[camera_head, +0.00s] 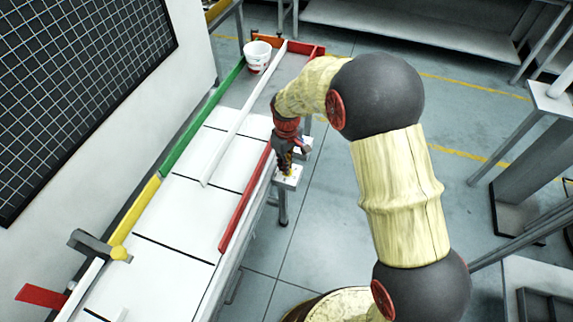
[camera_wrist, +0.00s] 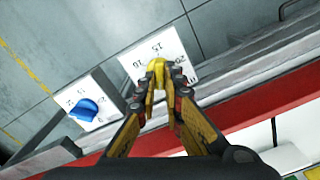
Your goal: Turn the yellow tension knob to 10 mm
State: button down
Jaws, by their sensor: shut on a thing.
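The yellow tension knob (camera_wrist: 158,67) sits on a white scale plate (camera_wrist: 144,77) in the wrist view. The marks 10, 15 and 20 can be read around it, running from left over the top to the right. My gripper (camera_wrist: 160,92) is shut on the knob, one finger on each side. Which mark the knob points to cannot be told, as the fingers cover its lower part. In the head view my gripper (camera_head: 285,158) points down at the white plate (camera_head: 288,182) beside the conveyor's right edge. The knob is mostly hidden there.
A blue knob (camera_wrist: 86,109) on a second white scale plate (camera_wrist: 107,95) stands left of the yellow one in the wrist view. A red guide rail (camera_head: 244,200) runs along the conveyor. A white bucket (camera_head: 257,57) stands at its far end.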

jog(key=m+p, duration=0.2)
jog(key=m, duration=0.1)
jog(key=shift+d+r+p, duration=0.1)
jog(key=shift+r+p, duration=0.05)
jog(key=shift+p, duration=0.15)
jog(key=m+p, duration=0.1)
jog(key=m, duration=0.1)
jog(key=shift+m+p, duration=0.3)
jog(key=shift+m, duration=0.1)
jog(key=m+p, duration=0.3)
jog(key=m, duration=0.3)
jog(key=shift+d, duration=0.15)
jog(key=m+p, duration=0.1)
jog(key=m, duration=0.4)
jog(key=shift+m+p, duration=0.35)
jog(key=shift+m, duration=0.05)
jog(key=m+p, duration=0.1)
jog(key=m, duration=0.3)
jog(key=shift+d+m, duration=0.1)
jog(key=shift+m, duration=0.3)
jog(key=c, duration=2)
grip_release()
